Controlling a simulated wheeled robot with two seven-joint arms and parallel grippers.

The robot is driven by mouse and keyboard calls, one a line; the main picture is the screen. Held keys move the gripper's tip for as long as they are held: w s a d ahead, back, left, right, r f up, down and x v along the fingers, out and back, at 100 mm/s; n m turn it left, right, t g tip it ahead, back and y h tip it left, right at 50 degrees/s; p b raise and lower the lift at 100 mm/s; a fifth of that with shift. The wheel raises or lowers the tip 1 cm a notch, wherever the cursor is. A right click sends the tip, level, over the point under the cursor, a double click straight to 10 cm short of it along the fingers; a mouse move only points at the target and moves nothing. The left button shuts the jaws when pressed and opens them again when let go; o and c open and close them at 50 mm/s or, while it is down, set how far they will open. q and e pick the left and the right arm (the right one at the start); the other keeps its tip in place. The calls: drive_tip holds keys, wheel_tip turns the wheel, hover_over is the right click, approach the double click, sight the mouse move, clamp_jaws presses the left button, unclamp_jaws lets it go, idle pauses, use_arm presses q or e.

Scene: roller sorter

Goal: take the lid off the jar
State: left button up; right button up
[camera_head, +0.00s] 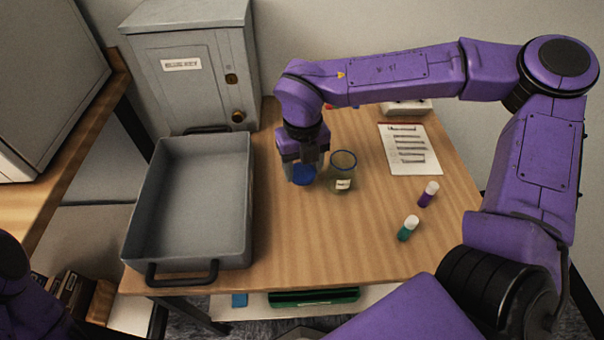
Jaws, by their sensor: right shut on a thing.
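The jar (341,178) is clear glass with a blue rim and a small white label. It stands upright on the wooden table, and its top looks open. The blue lid (303,175) is just left of the jar, apart from it. My right gripper (302,172) points down and is shut on the lid, beside the jar. The gripper hides part of the lid, and I cannot tell whether the lid touches the table. Of my left arm only a part shows at the lower left edge; its gripper is out of view.
A grey tray (133,226) with black handles fills the table's left side. A grey cabinet (192,92) stands behind it. A printed sheet (421,166), a purple tube (427,196) and a green tube (407,230) lie at the right. The table's front middle is clear.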

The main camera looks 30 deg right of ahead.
sight(302, 169)
drive_tip(key=f, duration=0.3)
drive_tip(key=shift+w+d+f, duration=0.15)
drive_tip(key=shift+w+f, duration=0.1)
drive_tip(key=shift+f, duration=0.15)
drive_tip(key=shift+f, duration=0.15)
drive_tip(key=o, duration=0.9)
wheel_tip(302, 169, up, 12)
drive_tip(key=shift+r+p, duration=0.2)
drive_tip(key=shift+p, duration=0.3)
